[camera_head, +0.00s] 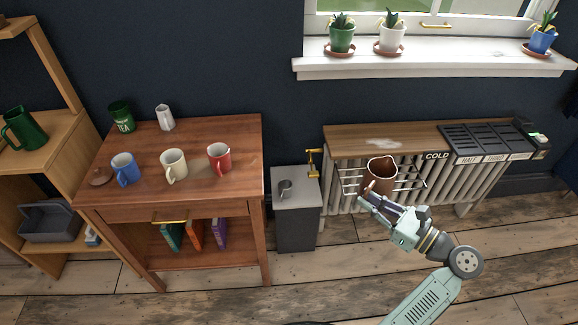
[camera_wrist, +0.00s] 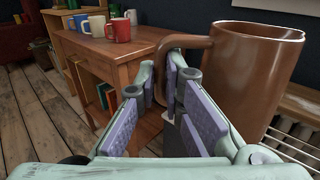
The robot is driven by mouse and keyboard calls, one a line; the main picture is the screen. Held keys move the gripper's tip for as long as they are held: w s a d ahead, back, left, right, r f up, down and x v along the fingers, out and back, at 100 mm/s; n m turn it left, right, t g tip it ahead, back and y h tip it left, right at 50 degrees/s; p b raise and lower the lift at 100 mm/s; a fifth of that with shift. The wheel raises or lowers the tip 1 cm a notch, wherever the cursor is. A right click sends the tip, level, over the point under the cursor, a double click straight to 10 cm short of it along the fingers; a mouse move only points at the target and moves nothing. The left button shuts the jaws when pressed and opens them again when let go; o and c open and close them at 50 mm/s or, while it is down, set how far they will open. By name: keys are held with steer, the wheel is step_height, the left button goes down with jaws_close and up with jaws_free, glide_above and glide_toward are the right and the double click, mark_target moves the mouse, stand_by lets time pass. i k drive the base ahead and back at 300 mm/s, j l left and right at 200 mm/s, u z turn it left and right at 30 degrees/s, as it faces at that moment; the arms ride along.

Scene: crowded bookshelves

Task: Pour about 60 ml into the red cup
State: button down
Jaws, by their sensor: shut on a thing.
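The red cup (camera_head: 219,158) stands upright on the right part of the wooden table (camera_head: 205,129). It also shows in the wrist view (camera_wrist: 119,30), beyond my fingers. My gripper (camera_head: 371,199) is shut on the handle of a brown jug (camera_head: 381,176), in front of the radiator and well to the right of the table. In the wrist view the jug (camera_wrist: 258,75) is upright at the right, its handle between the fingertips (camera_wrist: 173,75). Its contents cannot be seen.
A blue mug (camera_head: 124,170) and a cream mug (camera_head: 174,165) stand left of the red cup.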

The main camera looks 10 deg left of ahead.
mark_target(222, 165)
steer(key=i+l+u, duration=0.1)
steer(key=u, duration=0.25)
steer(key=i+l+u, duration=0.15)
steer(key=i+u, duration=0.25)
steer(key=i+l+u, duration=0.15)
steer(key=u, duration=0.2)
